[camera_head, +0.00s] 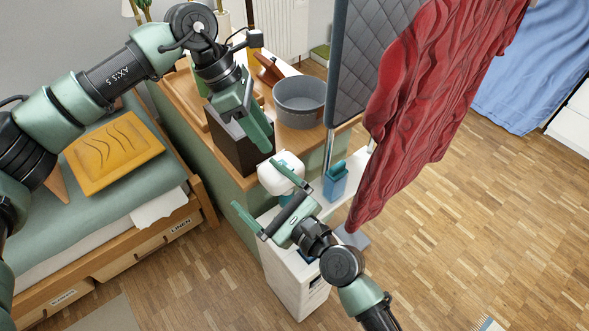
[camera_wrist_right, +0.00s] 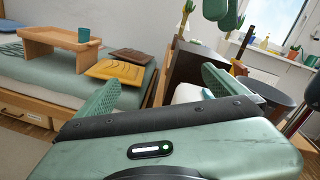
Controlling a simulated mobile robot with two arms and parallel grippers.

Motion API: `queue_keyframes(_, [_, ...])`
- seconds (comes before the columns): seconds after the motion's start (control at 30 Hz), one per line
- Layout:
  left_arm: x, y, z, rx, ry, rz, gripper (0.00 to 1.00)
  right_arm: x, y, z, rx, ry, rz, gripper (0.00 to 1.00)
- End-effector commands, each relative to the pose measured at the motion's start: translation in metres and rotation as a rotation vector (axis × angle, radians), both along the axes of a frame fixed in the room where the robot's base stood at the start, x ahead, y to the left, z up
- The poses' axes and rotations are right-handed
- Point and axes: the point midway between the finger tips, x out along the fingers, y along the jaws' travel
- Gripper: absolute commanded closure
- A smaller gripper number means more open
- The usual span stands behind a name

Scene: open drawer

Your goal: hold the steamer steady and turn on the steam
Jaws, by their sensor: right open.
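In the right wrist view a white part of the steamer (camera_wrist_right: 187,93) shows behind the right finger, and nothing is clearly gripped.
A grey round tub (camera_head: 300,101) and a dark box (camera_head: 238,150) stand on the counter (camera_head: 232,166). A blue container (camera_head: 335,181) sits right of the steamer. The red garment (camera_head: 420,95) hangs by a quilted board (camera_head: 372,50).

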Motion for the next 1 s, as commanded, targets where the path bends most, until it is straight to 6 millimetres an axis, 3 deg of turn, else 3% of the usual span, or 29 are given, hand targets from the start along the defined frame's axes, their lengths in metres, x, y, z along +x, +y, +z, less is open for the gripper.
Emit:
queue_keyframes(0.1, [0.0,0.0,0.0,0.0,0.0,0.0,0.64,0.017,-0.037,0.009,0.162,0.124,-0.047,0.0])
queue_keyframes(0.3, [0.0,0.0,0.0,0.0,0.0,0.0,0.64,0.029,-0.069,0.017,0.317,0.234,-0.081,0.0])
queue_keyframes(0.47, [0.0,0.0,0.0,0.0,0.0,0.0,0.64,0.031,-0.072,0.009,0.34,0.251,-0.081,0.0])
queue_keyframes(1.0, [0.0,0.0,0.0,0.0,0.0,0.0,0.64,0.031,-0.072,-0.059,0.344,0.257,-0.089,0.0])
